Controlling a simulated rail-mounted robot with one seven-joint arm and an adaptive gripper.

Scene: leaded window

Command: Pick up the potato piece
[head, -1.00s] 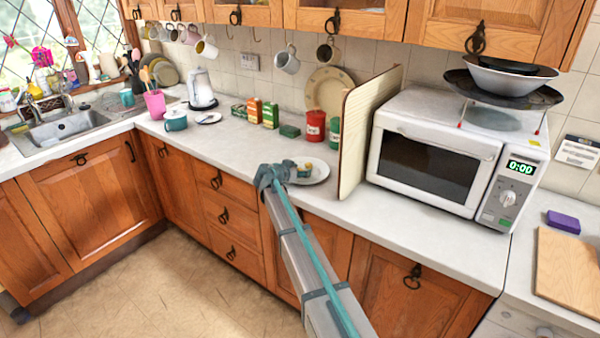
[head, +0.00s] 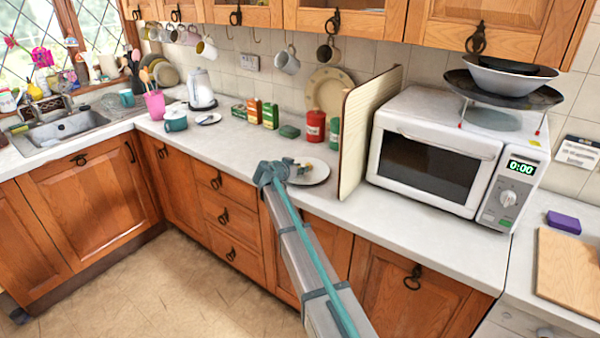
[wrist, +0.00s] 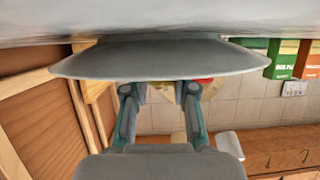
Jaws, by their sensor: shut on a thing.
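A white plate (head: 320,176) lies on the counter, left of the upright board. My gripper (head: 280,170) is at the plate's left edge, shut on the potato piece. The piece is small and mostly hidden by the fingers in the head view. In the wrist view, my gripper's fingers (wrist: 160,90) are at the plate (wrist: 160,62), with a pale yellowish piece (wrist: 160,94) showing between them. I cannot tell whether the piece is clear of the plate.
An upright wooden board (head: 367,130) and a white microwave (head: 428,155) stand right of the plate. Red (head: 315,126) and green (head: 334,133) canisters and a green sponge (head: 289,131) are behind it. The counter to the left, towards the teal pot (head: 175,122), is mostly clear.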

